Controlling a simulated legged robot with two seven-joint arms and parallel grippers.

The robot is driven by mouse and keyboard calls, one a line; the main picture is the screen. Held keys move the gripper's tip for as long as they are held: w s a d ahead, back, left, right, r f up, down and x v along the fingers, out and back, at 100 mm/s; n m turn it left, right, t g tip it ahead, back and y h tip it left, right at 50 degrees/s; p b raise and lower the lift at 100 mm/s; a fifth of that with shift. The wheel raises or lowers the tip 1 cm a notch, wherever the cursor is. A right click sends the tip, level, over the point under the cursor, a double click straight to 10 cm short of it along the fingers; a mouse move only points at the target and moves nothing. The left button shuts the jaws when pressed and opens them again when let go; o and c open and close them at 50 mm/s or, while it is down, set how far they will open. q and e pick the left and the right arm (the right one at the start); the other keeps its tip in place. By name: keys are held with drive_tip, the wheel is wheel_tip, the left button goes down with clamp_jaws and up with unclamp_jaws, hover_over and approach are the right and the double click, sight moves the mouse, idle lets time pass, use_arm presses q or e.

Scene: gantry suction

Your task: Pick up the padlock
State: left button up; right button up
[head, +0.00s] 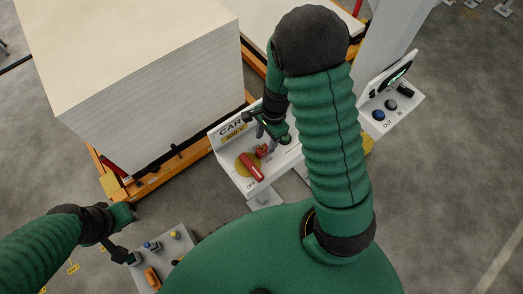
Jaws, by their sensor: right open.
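The padlock (263,151) looks like a small red piece beside the red rotary handle (252,168), on the white control box with a yellow disc. My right gripper (262,133) is open, just above and very close to the padlock. I cannot tell whether its fingers touch it. The padlock's shackle is too small to make out. My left gripper (124,230) is at the lower left, away from the padlock, near a grey button panel. Its jaws are not clear.
A large stack of pale boards (150,75) on an orange frame stands behind the control box (228,146). A second panel (392,108) with dark knobs is at the right. A grey panel (177,256) with buttons is at the lower left. Concrete floor is open at the far right.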

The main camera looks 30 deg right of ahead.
sight(263, 148)
drive_tip(key=shift+f, duration=0.45)
drive_tip(key=f, duration=0.2)
drive_tip(key=a+f+p, duration=0.1)
drive_tip(key=f, duration=0.1)
drive_tip(key=shift+w+a+f, duration=0.1)
drive_tip(key=shift+a+f, duration=0.1)
drive_tip(key=shift+f, duration=0.05)
drive_tip(key=shift+a+r, duration=0.1)
drive_tip(key=c, duration=0.5)
clamp_jaws()
